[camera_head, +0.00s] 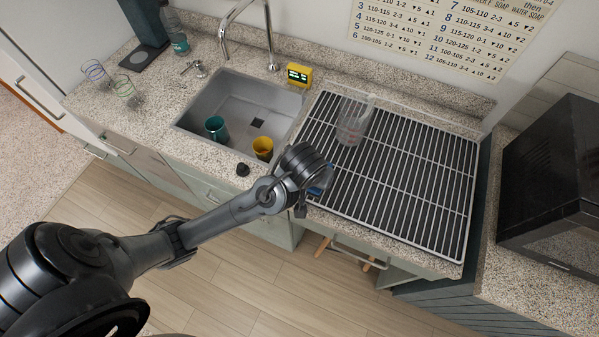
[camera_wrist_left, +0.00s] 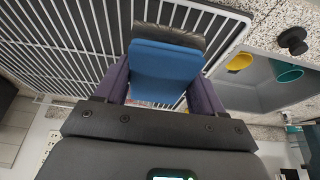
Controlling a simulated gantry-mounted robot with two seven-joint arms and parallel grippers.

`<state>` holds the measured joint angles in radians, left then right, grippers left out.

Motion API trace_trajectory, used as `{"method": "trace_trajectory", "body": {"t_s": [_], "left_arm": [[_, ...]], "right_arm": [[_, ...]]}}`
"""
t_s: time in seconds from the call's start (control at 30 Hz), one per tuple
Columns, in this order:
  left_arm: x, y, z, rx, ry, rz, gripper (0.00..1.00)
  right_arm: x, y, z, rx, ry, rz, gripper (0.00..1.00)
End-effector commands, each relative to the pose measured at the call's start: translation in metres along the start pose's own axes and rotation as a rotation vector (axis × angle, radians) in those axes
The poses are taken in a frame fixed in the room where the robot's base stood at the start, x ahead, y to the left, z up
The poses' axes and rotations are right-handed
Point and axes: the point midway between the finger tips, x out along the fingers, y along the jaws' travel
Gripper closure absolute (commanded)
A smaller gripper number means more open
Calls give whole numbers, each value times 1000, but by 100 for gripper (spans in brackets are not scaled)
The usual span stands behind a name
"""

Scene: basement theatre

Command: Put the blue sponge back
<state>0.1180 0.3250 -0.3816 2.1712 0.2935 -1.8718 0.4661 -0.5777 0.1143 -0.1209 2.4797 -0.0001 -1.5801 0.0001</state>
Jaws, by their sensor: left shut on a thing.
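The blue sponge (camera_wrist_left: 165,72) is between the two purple fingers of my left gripper (camera_wrist_left: 162,90) in the left wrist view. The gripper is shut on it. A dark grey slab-like piece (camera_wrist_left: 172,36) shows at the sponge's far edge; I cannot tell whether it is part of the sponge or a separate thing. In the head view my left gripper (camera_head: 316,184) is over the front left corner of the metal rack (camera_head: 400,215). Only a little of the sponge (camera_head: 325,181) shows there, and my wrist hides the rest. My right gripper is not in view.
The sink (camera_head: 222,98) left of the rack holds a teal cup (camera_head: 216,127) and a yellow cup (camera_head: 263,148). A clear pitcher (camera_head: 355,120) stands on the rack. A yellow timer (camera_head: 299,75) is behind the sink. A black microwave (camera_head: 555,185) is at right.

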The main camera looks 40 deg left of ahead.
Motion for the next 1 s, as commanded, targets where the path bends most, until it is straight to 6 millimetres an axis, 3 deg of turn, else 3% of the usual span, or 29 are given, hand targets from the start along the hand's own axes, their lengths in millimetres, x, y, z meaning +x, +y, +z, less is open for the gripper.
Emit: {"method": "trace_trajectory", "body": {"t_s": [0.2,0.4,0.57,0.83,1.0], "left_arm": [[29,-39,-5,-4,-4,0,69],[44,-58,-9,-3,-1,2,69],[49,-62,-9,0,-1,1,69],[77,-62,3,-2,-2,1,69],[84,-62,6,-1,1,1,69]], "right_arm": [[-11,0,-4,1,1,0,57],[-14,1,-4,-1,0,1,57],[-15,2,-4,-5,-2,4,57],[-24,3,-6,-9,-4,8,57],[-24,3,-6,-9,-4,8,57]]}}
